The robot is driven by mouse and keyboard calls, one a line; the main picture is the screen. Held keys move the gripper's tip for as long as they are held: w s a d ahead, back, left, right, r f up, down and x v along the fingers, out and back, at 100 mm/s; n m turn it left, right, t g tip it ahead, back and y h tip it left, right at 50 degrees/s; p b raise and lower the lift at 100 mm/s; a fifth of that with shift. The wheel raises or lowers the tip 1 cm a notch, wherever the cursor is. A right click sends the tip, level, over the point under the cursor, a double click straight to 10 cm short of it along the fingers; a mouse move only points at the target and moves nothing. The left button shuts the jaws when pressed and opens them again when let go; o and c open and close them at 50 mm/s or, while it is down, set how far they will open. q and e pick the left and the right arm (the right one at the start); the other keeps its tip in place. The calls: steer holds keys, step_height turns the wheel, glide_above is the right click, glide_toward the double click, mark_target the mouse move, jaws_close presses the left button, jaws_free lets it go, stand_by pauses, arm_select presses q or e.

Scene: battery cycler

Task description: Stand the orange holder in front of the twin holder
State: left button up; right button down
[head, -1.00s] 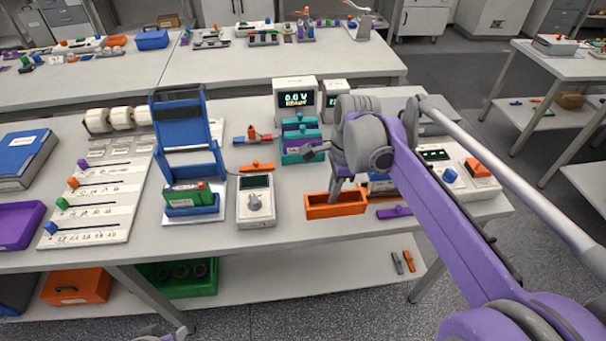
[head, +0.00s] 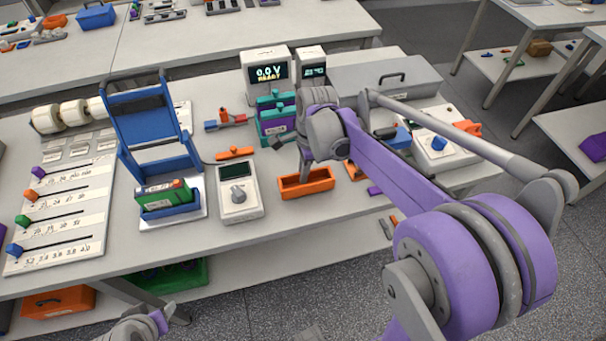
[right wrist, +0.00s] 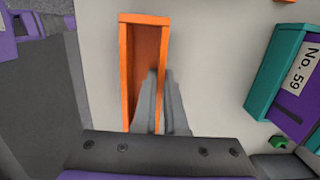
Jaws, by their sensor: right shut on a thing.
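The orange holder (head: 306,182) is a long open-topped tray, on or just above the table to the right of the meter. My right gripper (head: 305,170) reaches down to it from above. In the right wrist view, its grey fingers (right wrist: 160,85) are shut on the right long wall of the orange holder (right wrist: 126,70). The teal twin holder (head: 277,118) stands behind the orange holder, with purple in it; part of it shows at the right wrist view's right edge (right wrist: 270,75). My left gripper (head: 160,322) is only partly visible at the bottom edge; its jaws cannot be made out.
A white meter (head: 238,191) stands close to the left of the orange holder. A blue stand (head: 150,125) with a green pack is further left. Displays (head: 268,72) stand behind the twin holder.

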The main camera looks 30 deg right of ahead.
steer(key=shift+f, duration=0.6)
steer(key=shift+f, duration=0.25)
steer(key=c, duration=1)
jaws_free()
steer(key=shift+r, duration=0.1)
steer(key=shift+r, duration=0.5)
step_height(320, 180, up, 11)
steer(key=d, duration=0.1)
steer(key=s+a+f+n+t, duration=0.1)
steer(key=s+a+f+n, duration=0.1)
steer(key=s+n, duration=0.3)
steer(key=s+a+f+n+t+h, duration=0.1)
steer(key=s+a+f+n+t, duration=0.1)
steer(key=s+f+n, duration=0.3)
steer(key=s+a+f+n+t+p, duration=0.1)
steer(key=s+n, duration=0.4)
steer(key=n, duration=0.5)
steer(key=shift+s+a+f+n+t, duration=0.15)
steer(key=shift+a+f+n+t, duration=0.3)
steer(key=shift+a+f, duration=0.95)
